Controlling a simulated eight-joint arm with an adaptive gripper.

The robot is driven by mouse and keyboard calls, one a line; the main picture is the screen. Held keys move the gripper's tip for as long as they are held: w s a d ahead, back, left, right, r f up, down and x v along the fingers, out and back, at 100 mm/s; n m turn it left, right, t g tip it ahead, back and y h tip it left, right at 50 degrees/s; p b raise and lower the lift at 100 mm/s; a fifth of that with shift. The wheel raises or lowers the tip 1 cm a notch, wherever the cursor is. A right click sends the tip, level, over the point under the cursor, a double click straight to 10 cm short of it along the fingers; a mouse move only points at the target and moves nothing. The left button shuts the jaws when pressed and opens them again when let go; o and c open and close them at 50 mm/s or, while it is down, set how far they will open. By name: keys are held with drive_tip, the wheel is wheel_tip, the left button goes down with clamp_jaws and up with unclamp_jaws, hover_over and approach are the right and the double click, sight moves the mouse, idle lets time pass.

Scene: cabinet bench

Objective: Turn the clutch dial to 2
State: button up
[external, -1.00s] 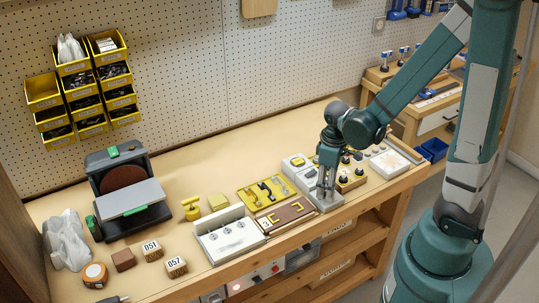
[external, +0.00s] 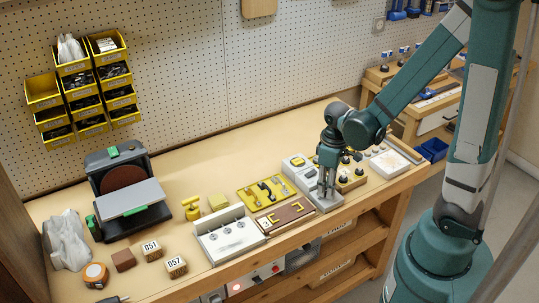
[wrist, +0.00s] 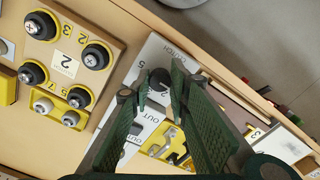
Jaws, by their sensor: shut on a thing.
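The clutch dial (wrist: 159,77) is a small dark knob on a light panel (wrist: 153,48) with printed lettering, partly readable as the clutch label, in the wrist view. My gripper (wrist: 160,82) points down at the panel with its two dark green fingers on either side of the dial, shut on it. The fingers hide part of the dial and its markings, so I cannot read its setting. In the external view my gripper (external: 327,190) is down at the light panel (external: 299,165), and the dial is hidden there.
A wooden board with several black knobs (wrist: 95,57) and number labels lies beside the panel. A yellow tray (external: 250,201) with hooks and a brown board (external: 283,219) lie left of my gripper. The bench's front edge is close. The bench behind is clear.

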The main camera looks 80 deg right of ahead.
drive_tip(key=m+b, duration=0.1)
drive_tip(key=m, duration=0.3)
drive_tip(key=shift+m+b, duration=0.3)
drive_tip(key=shift+m, duration=1.9)
drive_tip(key=o, duration=0.9)
drive_tip(key=shift+r, duration=0.25)
wheel_tip(320, 180, up, 12)
drive_tip(key=shift+f, duration=0.25)
